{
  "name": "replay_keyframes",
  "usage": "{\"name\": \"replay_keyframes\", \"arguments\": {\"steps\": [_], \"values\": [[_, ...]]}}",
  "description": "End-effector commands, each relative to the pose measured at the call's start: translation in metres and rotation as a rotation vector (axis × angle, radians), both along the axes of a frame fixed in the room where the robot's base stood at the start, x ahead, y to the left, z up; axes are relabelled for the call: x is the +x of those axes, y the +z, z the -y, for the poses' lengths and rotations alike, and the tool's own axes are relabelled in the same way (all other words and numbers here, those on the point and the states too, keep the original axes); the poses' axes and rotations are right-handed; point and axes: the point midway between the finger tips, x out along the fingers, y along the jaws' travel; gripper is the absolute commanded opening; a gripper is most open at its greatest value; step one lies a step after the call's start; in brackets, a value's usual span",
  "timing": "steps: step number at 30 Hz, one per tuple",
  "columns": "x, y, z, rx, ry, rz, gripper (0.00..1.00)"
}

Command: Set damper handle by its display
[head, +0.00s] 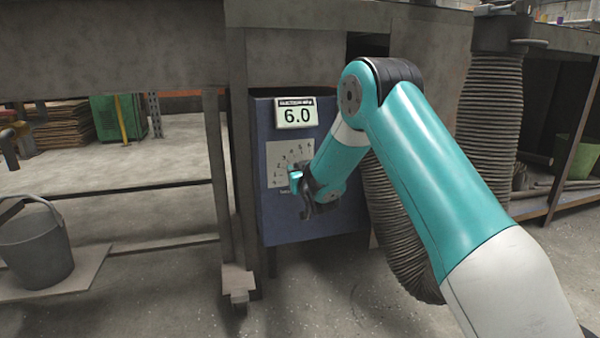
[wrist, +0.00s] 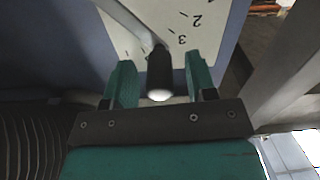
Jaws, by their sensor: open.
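The display (head: 297,113) is a white plate on the upper front of the blue box (head: 266,222) and reads 6.0. Below it is a pale dial plate (head: 276,151) with numbers, partly hidden by my arm. In the wrist view the damper handle (wrist: 160,72) has a dark grip with a pale end and a grey lever leading to the upper left. The dial plate (wrist: 215,22) shows 2 and 3 behind it. My gripper (wrist: 160,80) is open, with one teal finger on each side of the grip and gaps visible. In the head view my gripper (head: 296,180) is at the dial.
A ribbed hose (head: 490,105) hangs right of the box and curves down behind my arm. A bench leg (head: 218,170) stands close left of the box. A grey bucket (head: 36,245) sits on a low shelf at the left. Floor is open in front.

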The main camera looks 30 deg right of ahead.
Motion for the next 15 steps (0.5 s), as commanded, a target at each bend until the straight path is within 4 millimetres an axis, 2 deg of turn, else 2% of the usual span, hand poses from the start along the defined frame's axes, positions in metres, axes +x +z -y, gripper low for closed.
{"name": "replay_keyframes", "arguments": {"steps": [8,11,15], "values": [[0.0022,0.0004,0.0004,0.0,0.001,-0.001,0.52],[0.0022,0.0005,0.0004,0.0,0.0,-0.001,0.33],[0.0021,0.0005,0.0004,0.0,0.0,-0.001,0.01]]}}
